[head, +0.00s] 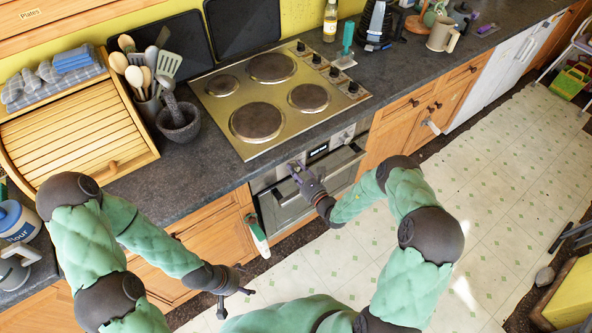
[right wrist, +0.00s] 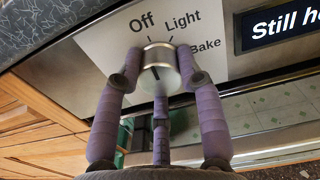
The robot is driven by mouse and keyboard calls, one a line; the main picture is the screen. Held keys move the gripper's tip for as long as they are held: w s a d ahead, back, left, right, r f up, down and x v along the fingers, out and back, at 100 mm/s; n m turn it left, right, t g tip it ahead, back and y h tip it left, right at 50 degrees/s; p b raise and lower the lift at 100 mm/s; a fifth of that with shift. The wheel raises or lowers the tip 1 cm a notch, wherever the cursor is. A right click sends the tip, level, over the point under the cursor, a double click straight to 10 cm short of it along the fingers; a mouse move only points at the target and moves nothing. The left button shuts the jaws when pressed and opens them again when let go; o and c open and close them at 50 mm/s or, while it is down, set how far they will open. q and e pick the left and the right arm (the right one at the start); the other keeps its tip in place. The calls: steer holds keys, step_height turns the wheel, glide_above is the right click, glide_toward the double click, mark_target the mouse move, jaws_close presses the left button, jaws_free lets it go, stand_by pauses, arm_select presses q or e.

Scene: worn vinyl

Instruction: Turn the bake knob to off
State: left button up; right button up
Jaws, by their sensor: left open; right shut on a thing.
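The bake knob (right wrist: 160,58) is a round silver knob on the oven's control panel, large in the right wrist view. Labels Off, Light and Bake are printed around its upper side, Off at upper left and Bake at right. A dark line shows on the knob's face; I cannot tell which label it matches. My right gripper (head: 299,170) is at the oven panel, its purple fingers shut on the knob from both sides; it also shows in the right wrist view (right wrist: 159,72). In the head view the hand hides the knob. My left gripper (head: 237,298) is open and empty, low before the cabinets.
The oven door (head: 290,208) with its handle lies below the panel. A dark display (right wrist: 281,24) is right of the knob. The hob (head: 280,92) is above on the counter. A towel (head: 257,235) hangs left of the oven. The tiled floor (head: 500,180) is mostly open at right.

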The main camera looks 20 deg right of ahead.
steer(key=shift+s+a+f+n, duration=0.15)
steer(key=shift+s+f+n, duration=0.15)
steer(key=shift+f+n, duration=0.25)
steer(key=shift+r, duration=0.1)
steer(key=o, duration=1)
steer(key=shift+o, duration=0.7)
steer(key=shift+w, duration=0.1)
steer(key=shift+r, duration=0.2)
steer(key=shift+w, duration=0.1)
steer(key=shift+d, duration=0.2)
steer(key=v, duration=1.2)
steer(key=shift+a, duration=0.15)
